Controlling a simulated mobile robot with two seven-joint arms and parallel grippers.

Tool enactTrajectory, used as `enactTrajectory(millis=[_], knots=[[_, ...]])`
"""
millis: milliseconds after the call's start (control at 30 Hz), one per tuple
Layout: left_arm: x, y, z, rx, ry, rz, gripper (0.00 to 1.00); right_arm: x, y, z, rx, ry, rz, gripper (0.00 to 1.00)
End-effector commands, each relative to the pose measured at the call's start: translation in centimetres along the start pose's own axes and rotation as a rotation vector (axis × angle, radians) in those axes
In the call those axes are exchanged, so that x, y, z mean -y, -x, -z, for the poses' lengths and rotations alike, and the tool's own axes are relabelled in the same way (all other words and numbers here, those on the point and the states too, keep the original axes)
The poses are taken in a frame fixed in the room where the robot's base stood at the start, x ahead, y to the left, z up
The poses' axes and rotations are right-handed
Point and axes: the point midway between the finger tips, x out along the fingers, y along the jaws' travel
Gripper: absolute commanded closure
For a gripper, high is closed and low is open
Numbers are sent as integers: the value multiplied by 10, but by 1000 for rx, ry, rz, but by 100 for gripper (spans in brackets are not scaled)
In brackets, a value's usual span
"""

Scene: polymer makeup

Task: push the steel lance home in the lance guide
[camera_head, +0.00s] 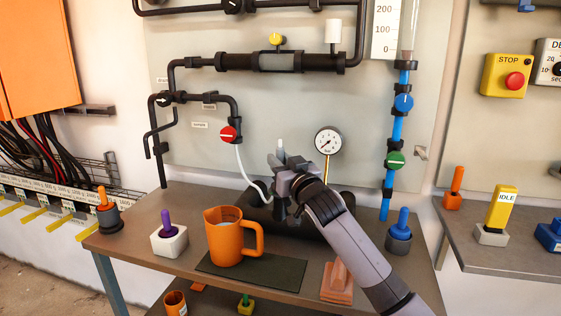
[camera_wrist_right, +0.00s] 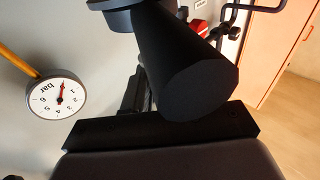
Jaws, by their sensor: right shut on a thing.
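My right gripper (camera_head: 282,180) is shut at the back of the bench, in front of the grey panel. A pale upright piece (camera_head: 280,146), which I take for the steel lance, shows just above its fingers. In the right wrist view a thick black cylinder (camera_wrist_right: 200,90) fills the middle, its flat end towards the camera; I cannot tell whether it is the lance's grip. A black horizontal cylinder (camera_head: 340,198) lies behind the gripper and may be the lance guide. The gripper hides much of it, so how deep the lance sits cannot be seen. My left gripper is not in view.
A pressure gauge (camera_head: 328,141) stands close to the right of the gripper, and a white hose (camera_head: 242,165) hangs to its left. An orange jug (camera_head: 228,236) stands on a dark mat (camera_head: 280,272) in front. A purple-handled block (camera_head: 168,238) and blue-handled holder (camera_head: 399,238) flank it.

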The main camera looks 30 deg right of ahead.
Motion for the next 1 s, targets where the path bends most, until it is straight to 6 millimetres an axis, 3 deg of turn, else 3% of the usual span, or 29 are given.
enactTrajectory(millis=[1000], knots=[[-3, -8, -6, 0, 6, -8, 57, 0, 3, -25, -1, 0, 0, 100]])
